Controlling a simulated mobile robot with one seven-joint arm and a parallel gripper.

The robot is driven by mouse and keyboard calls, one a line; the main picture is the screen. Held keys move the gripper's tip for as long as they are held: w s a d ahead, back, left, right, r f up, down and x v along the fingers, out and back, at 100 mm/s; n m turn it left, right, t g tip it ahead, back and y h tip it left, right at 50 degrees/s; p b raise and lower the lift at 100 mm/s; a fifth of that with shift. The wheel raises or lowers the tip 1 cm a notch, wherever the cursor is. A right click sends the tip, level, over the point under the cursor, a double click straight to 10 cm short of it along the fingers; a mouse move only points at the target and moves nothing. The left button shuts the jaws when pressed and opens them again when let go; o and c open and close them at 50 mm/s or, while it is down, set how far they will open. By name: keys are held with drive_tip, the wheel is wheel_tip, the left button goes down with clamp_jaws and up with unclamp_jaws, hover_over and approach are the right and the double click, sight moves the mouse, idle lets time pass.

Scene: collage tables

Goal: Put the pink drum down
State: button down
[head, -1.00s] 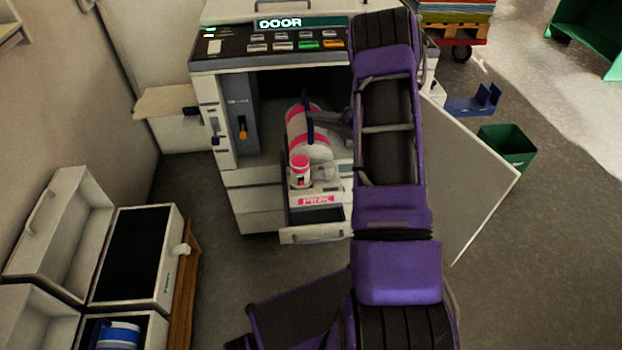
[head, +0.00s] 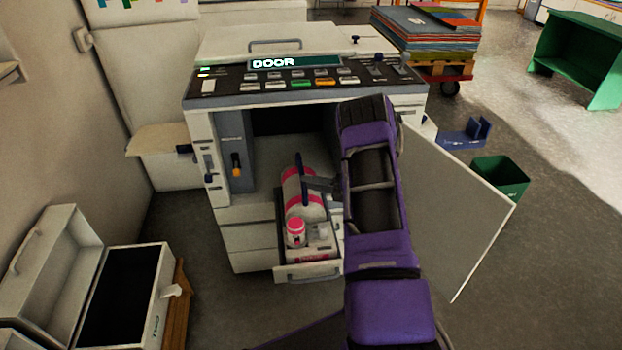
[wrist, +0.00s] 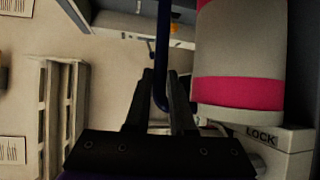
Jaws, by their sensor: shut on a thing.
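The pink drum (head: 291,196), a pale cylinder with pink bands, lies in or just over the pulled-out tray (head: 308,272) at the front of the copier. Whether it rests fully on the tray I cannot tell. My gripper (head: 318,184) comes from the right and is shut on the drum's dark blue handle. In the wrist view, the handle (wrist: 162,60) runs between the fingers of my gripper (wrist: 161,84). The drum (wrist: 240,92) stands right beside them.
The copier (head: 225,212) has its door (head: 455,225) swung open to the right of my arm. An open empty case (head: 122,298) lies at the lower left. A green bin (head: 500,178) stands at the right. A part marked LOCK (wrist: 272,134) lies below the drum in the wrist view.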

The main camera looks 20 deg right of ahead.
drive_tip(key=shift+w+r, duration=0.1)
drive_tip(key=shift+r, duration=0.1)
drive_tip(key=shift+f, duration=0.15)
drive_tip(key=c, duration=0.8)
unclamp_jaws()
drive_tip(key=shift+f, duration=0.1)
drive_tip(key=shift+o, duration=0.2)
drive_tip(key=shift+r, duration=0.2)
drive_tip(key=v, duration=0.7)
drive_tip(key=shift+s+d, duration=0.15)
drive_tip(key=shift+s, duration=0.2)
